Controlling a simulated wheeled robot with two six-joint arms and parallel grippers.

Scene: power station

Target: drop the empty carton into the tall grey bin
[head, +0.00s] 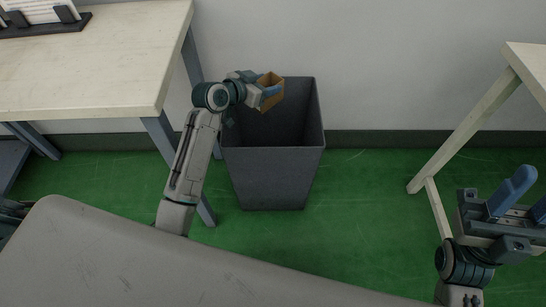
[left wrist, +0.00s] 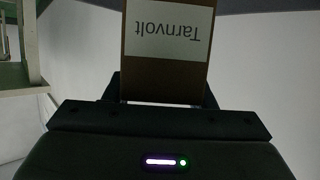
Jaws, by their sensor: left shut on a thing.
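The tall grey bin (head: 272,178) stands on the floor against the wall, with its open top facing up. My left gripper (head: 268,92) is over the bin's opening, near its back left part. It is shut on the small brown empty carton (head: 270,80). In the left wrist view the carton (left wrist: 168,72) shows a white label reading "Tarnvolt", upside down, and sits between the fingers. My right gripper (head: 514,208) is at the right edge of the head view, with its blue fingers apart and nothing seen between them.
A pale table (head: 95,60) stands left of the bin, with a dark holder (head: 45,25) of papers on it. Another pale table (head: 528,65) stands at the right. The green floor (head: 365,190) between bin and right table is clear.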

